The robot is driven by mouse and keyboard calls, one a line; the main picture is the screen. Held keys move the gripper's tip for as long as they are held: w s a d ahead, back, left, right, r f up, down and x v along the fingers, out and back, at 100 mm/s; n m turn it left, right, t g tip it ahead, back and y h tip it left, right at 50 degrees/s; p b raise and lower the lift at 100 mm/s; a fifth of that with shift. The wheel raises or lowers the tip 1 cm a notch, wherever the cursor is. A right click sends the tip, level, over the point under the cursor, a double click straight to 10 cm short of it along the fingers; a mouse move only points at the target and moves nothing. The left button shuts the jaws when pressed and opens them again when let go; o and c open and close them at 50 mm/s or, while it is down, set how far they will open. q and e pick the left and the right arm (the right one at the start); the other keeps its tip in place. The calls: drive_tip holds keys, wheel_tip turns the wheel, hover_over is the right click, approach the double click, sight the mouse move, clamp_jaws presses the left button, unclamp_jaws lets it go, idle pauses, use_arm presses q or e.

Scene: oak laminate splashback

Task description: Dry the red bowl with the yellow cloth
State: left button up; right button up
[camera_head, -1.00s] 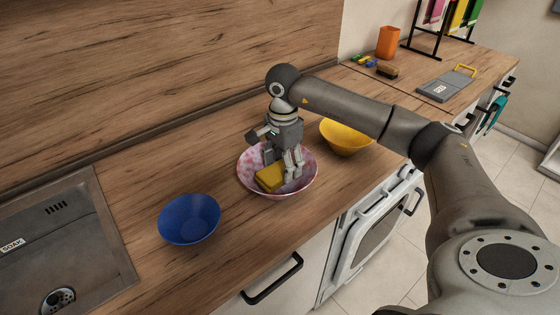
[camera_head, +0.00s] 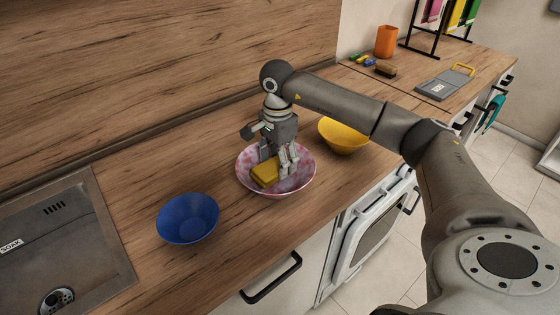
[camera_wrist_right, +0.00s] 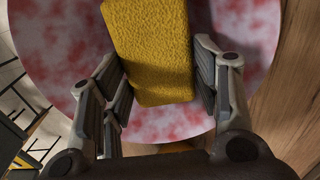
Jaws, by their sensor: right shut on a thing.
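The red bowl (camera_head: 303,183) is mottled red-pink and white and stands upright on the wooden worktop. The yellow cloth (camera_head: 264,173), a thick folded block with a rough surface, is inside it. My right gripper (camera_head: 278,167) reaches down into the bowl and is shut on the cloth. In the right wrist view the cloth (camera_wrist_right: 150,50) sits between the two fingers (camera_wrist_right: 165,95), with the bowl (camera_wrist_right: 55,45) behind it. Where the cloth meets the bowl is partly hidden. My left gripper is not in view.
A blue bowl (camera_head: 187,218) stands front left of the red bowl, and a yellow bowl (camera_head: 343,137) close behind right. A sink (camera_head: 60,250) is at the left. An orange cup (camera_head: 387,41), a brown brush (camera_head: 386,71) and a grey board (camera_head: 445,84) lie farther back.

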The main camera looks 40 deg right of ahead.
drive_tip(key=shift+s+d+f, duration=0.1)
drive_tip(key=shift+s+f, duration=0.05)
drive_tip(key=shift+s, duration=0.85)
drive_tip(key=shift+w, duration=0.1)
drive_tip(key=shift+w, duration=0.95)
drive_tip(key=shift+r, duration=0.25)
wheel_tip(320, 180, up, 13)
drive_tip(key=s+p, duration=0.1)
drive_tip(key=p, duration=0.7)
drive_tip(key=shift+r+p, duration=0.15)
drive_tip(key=shift+p, duration=0.15)
